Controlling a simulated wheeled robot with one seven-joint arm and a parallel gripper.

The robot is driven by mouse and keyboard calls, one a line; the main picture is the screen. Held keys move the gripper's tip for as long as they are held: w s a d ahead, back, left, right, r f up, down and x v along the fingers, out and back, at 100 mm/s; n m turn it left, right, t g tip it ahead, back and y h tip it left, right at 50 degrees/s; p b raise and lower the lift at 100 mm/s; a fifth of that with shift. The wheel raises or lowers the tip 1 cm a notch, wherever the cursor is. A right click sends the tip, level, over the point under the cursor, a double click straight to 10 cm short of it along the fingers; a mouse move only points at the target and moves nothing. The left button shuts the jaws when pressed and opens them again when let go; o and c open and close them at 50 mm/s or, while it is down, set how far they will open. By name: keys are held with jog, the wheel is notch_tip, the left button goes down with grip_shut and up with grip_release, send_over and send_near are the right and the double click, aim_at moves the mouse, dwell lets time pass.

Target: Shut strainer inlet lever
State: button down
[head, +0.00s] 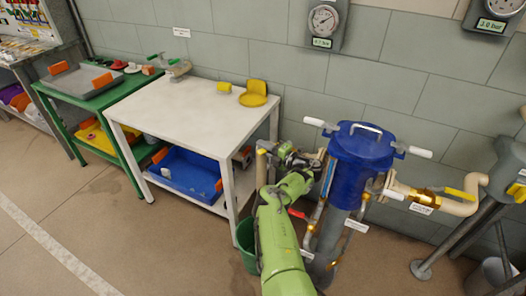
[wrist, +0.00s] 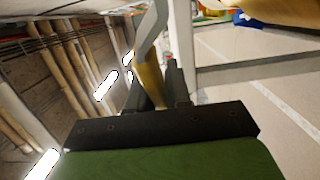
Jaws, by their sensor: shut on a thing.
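The strainer (head: 355,150) is a blue lidded vessel on a grey stand, right of centre in the head view. My gripper (head: 287,152) is at its left side, beside the inlet pipework. In the wrist view my gripper (wrist: 157,80) is shut on a lever with a yellow grip (wrist: 149,78) and a bent grey shank (wrist: 152,30). The grip lies between the two dark fingers. I take this as the strainer inlet lever; in the head view my gripper and arm mostly hide it. Its valve body cannot be made out clearly.
A second yellow lever (head: 460,193) is on the pipe right of the strainer. White lid handles (head: 419,152) stick out from the vessel. A white table (head: 190,105) stands to the left, and a green bucket (head: 246,240) stands behind my arm. The floor at front left is clear.

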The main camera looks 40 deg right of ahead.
jog(key=shift+s+n+y, duration=0.2)
jog(key=shift+n+y, duration=0.1)
jog(key=shift+y, duration=0.2)
jog(key=c, duration=1.1)
grip_release()
jog(key=shift+c, duration=0.2)
